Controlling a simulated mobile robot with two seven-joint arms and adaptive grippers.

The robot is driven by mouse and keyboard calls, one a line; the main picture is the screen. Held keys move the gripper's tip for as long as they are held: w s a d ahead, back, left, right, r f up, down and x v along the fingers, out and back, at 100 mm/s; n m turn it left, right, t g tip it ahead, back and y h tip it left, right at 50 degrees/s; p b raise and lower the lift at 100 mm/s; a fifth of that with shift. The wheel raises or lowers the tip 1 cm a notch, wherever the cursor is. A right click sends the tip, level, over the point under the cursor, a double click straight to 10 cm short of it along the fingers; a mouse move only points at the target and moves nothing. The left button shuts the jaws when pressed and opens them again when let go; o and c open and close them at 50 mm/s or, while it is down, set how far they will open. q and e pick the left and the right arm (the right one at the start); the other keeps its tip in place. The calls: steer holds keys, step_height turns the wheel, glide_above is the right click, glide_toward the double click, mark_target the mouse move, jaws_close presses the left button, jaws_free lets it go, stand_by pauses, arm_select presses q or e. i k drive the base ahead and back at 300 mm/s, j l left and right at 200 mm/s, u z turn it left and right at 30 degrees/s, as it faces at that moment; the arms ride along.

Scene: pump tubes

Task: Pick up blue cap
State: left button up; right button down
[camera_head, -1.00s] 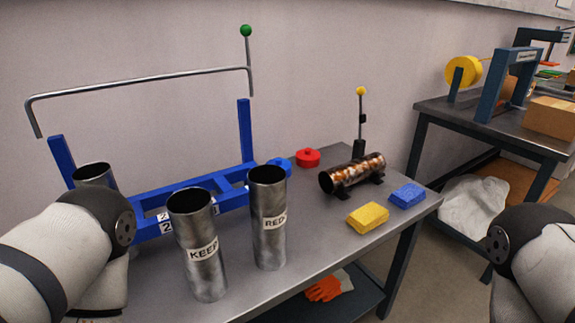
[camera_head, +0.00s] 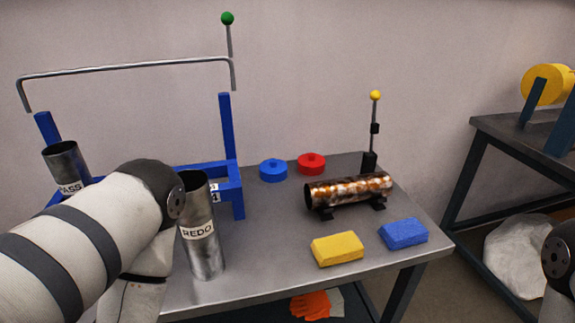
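The blue cap (camera_head: 273,170) is a round disc with a small knob on top. It sits on the grey metal table (camera_head: 275,220) toward the back, just left of a similar red cap (camera_head: 311,164) and right of the blue frame. My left arm comes in from the left in front of the table, and its gripper is not visible. Only a piece of my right arm shows at the right edge, and its gripper is out of view. Nothing touches the blue cap.
A REDO tube (camera_head: 202,235) and a PASS tube (camera_head: 67,170) stand upright near the blue frame (camera_head: 228,140). A rusty tube (camera_head: 348,190) lies on black supports. A yellow sponge (camera_head: 337,249) and a blue sponge (camera_head: 403,233) lie at the front right. Table space before the caps is clear.

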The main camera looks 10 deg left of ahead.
mark_target(271, 171)
steer(key=i+l+u, duration=0.25)
steer(key=i+l, duration=0.2)
steer(key=l, duration=0.25)
steer(key=i+l+u, duration=0.15)
steer(key=l, duration=0.2)
steer(key=i, duration=0.05)
